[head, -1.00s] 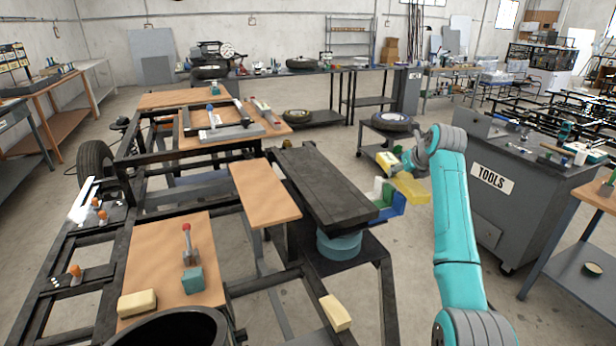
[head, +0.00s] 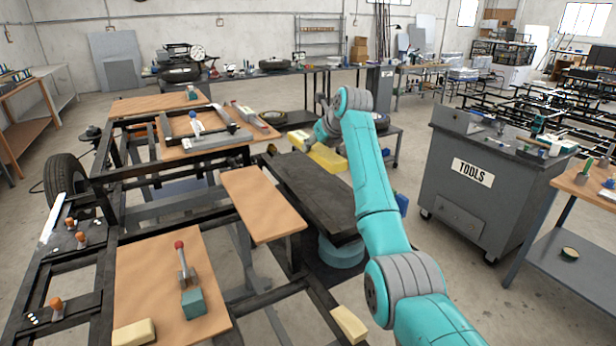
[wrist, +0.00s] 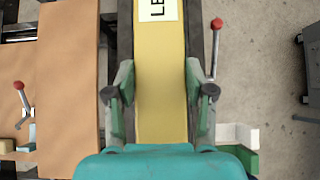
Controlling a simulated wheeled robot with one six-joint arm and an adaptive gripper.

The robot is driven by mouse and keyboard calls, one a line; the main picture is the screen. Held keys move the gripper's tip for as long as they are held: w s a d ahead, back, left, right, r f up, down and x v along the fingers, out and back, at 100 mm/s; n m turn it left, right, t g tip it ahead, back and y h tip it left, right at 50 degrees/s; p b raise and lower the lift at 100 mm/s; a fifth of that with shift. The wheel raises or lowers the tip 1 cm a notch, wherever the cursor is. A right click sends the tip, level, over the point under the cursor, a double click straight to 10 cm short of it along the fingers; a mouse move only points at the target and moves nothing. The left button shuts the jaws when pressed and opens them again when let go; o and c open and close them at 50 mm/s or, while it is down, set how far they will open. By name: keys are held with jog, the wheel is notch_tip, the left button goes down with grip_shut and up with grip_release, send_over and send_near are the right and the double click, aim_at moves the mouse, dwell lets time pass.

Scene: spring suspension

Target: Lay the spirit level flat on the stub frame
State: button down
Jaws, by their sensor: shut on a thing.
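The yellow spirit level (head: 322,156), with a white label reading "LE", is in my gripper (wrist: 160,92). In the wrist view the level (wrist: 160,70) runs lengthwise between the two green fingers, which close on its sides. In the head view it is at the far right end of a long dark slab, which I take as the stub frame (head: 300,190). Dark edges of the slab (wrist: 125,45) show on both sides of the level in the wrist view. I cannot tell whether level and slab touch. My arm hides part of the slab's right side.
A wooden board (head: 255,200) lies left of the slab. A red-knobbed lever (head: 182,262) stands on another board at front left. A teal cylinder (head: 340,250) is under the slab. A grey tool cabinet (head: 480,190) stands right, with open floor between.

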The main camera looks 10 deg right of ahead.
aim_at(332, 157)
notch_tip(332, 157, down, 4)
jog(key=shift+a+f, duration=0.1)
jog(key=shift+f, duration=2.3)
jog(key=shift+f, duration=0.15)
jog(key=shift+c, duration=2)
grip_release()
jog(key=shift+f, duration=0.1)
jog(key=shift+r, duration=0.25)
jog(key=v, duration=1.2)
jog(key=shift+f, duration=0.1)
